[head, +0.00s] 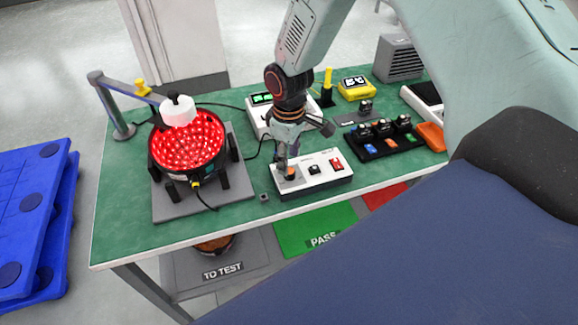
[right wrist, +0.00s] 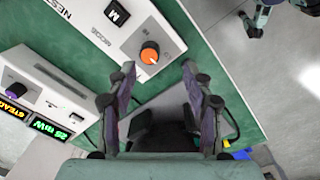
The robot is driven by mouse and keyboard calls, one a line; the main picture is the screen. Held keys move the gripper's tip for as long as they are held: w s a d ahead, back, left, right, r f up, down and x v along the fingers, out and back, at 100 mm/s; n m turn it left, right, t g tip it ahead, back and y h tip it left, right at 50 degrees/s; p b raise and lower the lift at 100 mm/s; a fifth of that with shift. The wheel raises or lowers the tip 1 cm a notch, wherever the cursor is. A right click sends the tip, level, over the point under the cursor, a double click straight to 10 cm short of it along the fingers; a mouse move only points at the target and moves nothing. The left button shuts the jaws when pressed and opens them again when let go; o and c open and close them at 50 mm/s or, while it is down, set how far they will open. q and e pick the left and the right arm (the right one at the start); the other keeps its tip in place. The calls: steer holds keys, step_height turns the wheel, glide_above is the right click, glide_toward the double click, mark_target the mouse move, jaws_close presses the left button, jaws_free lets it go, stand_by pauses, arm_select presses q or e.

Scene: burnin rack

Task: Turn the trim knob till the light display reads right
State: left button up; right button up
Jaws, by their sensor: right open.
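The orange trim knob (right wrist: 149,55) sits on the white control box (head: 322,181); in the head view it (head: 290,173) shows just under my right gripper (head: 289,160). In the right wrist view my right gripper (right wrist: 158,75) is open, its fingertips apart and pointing at the knob, which lies between and slightly beyond them. I see no finger touching it. The light display (right wrist: 46,127) is on a white meter at the left; its green line seems to read 25 mW, beside orange letters partly cut off. The meter (head: 254,117) is behind my arm in the head view.
A round fixture glowing red (head: 187,150), with a white piece over it, stands on a grey plate (head: 168,207) at the left. A black tray (head: 370,152) with several small parts and an orange bin (head: 432,137) are at the right.

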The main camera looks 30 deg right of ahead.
mark_target(290, 171)
steer(key=shift+w+d+r, duration=0.3)
steer(key=shift+r, duration=0.15)
steer(key=shift+w+d+r, duration=0.25)
steer(key=shift+r, duration=0.15)
steer(key=shift+a+f, duration=0.1)
steer(key=shift+f, duration=0.3)
step_height(290, 171, down, 7)
steer(key=shift+w+r, duration=0.15)
steer(key=shift+r, duration=0.05)
steer(key=shift+f, duration=0.1)
steer(key=c, duration=0.4)
jaws_close()
